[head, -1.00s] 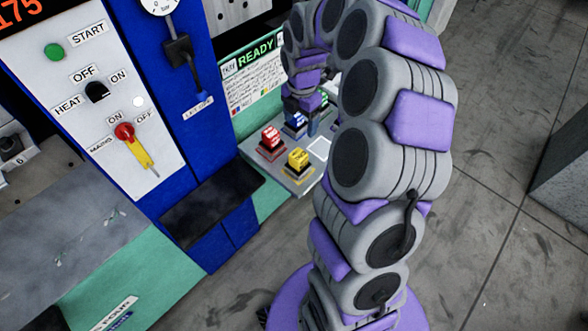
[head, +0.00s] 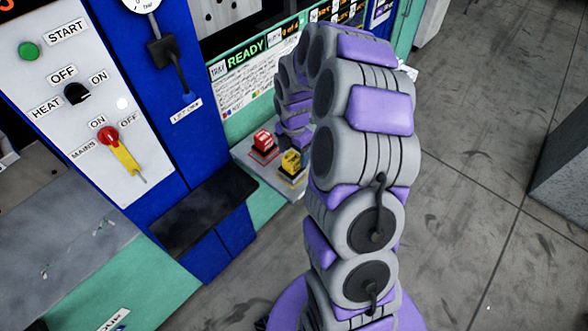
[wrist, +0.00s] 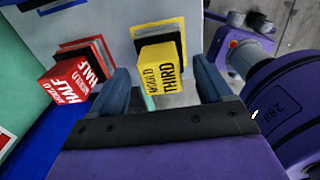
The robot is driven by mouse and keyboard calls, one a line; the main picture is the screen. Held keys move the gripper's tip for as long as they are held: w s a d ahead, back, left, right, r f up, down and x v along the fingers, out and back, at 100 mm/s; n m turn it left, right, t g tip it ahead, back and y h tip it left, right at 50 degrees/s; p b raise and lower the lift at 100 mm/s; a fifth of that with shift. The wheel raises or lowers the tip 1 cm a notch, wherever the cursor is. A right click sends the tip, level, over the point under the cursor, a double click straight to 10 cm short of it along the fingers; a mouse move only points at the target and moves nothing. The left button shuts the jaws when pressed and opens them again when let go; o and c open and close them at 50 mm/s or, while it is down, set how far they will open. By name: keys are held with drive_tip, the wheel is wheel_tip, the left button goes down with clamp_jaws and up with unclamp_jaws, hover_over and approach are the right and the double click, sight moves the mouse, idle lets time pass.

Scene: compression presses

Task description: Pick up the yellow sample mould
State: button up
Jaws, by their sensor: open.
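The yellow sample mould (head: 291,160) sits on a small tray at the side of the press in the head view. In the head view my arm hides the gripper.
A red mould (wrist: 78,80) lettered "HALF" stands just left of the left finger; it also shows in the head view (head: 263,141). The tray (head: 244,155) adjoins the blue and white press (head: 100,110). Open floor (head: 460,200) lies to the right.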

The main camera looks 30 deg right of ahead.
drive_tip(key=f, duration=0.2)
drive_tip(key=a+f+b, duration=0.1)
drive_tip(key=f, duration=0.1)
drive_tip(key=shift+a+f, duration=0.15)
drive_tip(key=shift+d, duration=0.35)
drive_tip(key=shift+c, duration=0.6)
drive_tip(key=shift+d, duration=0.15)
drive_tip(key=c, duration=0.3)
drive_tip(key=shift+a, duration=0.25)
drive_tip(key=c, duration=0.6)
clamp_jaws()
